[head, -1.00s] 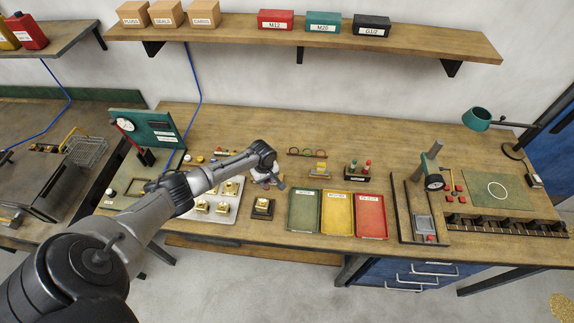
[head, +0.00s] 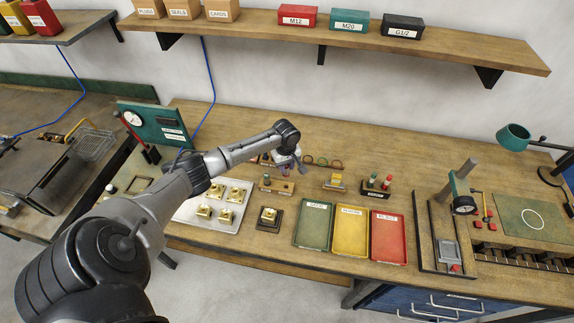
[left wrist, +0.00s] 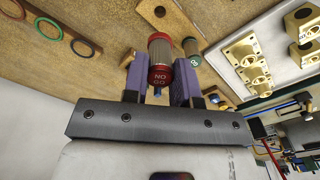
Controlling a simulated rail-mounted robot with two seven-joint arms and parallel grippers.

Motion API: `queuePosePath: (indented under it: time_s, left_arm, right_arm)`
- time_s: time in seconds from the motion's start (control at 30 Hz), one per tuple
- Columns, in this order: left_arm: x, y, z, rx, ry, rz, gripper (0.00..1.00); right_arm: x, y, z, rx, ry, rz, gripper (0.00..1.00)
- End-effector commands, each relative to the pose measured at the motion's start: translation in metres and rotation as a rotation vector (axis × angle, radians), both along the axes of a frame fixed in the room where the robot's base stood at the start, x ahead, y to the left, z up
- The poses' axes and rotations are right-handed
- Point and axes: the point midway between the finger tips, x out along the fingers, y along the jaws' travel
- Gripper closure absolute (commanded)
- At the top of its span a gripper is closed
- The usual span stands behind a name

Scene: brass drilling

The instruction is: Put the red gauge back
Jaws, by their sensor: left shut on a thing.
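The red gauge, marked NO GO (left wrist: 159,62), is between the purple fingers of my left gripper (left wrist: 161,82) in the left wrist view. The gripper is shut on it. A green-ended gauge (left wrist: 193,50) stands just beside it. A wooden block with a round hole (left wrist: 165,14) is beyond the gauge; I cannot tell whether the gauge touches it. In the head view my left gripper (head: 285,168) is over the bench, just behind a small wooden block (head: 275,186); the gauge is too small to make out there. My right gripper is not in view.
Coloured rings (head: 322,162) lie right of the gripper. A dark rack with red and green pieces (head: 377,186) stands further right. A pale tray of brass parts (head: 213,210) is at front left. Green (head: 314,203), yellow (head: 333,246) and red trays (head: 389,252) line the front.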

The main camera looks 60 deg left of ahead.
Motion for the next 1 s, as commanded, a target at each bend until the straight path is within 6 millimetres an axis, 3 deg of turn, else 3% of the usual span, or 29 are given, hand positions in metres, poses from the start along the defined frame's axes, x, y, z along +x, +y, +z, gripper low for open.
queuePosePath:
  time_s: [0.57, 1.0]
  left_arm:
    - [0.0, 0.0, -0.039, 0.002, -0.001, 0.0, 0.87]
    - [0.0, 0.0, -0.049, 0.0, 0.0, -0.001, 0.87]
  right_arm:
    - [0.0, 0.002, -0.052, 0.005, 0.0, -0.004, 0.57]
    - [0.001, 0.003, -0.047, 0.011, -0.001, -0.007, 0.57]
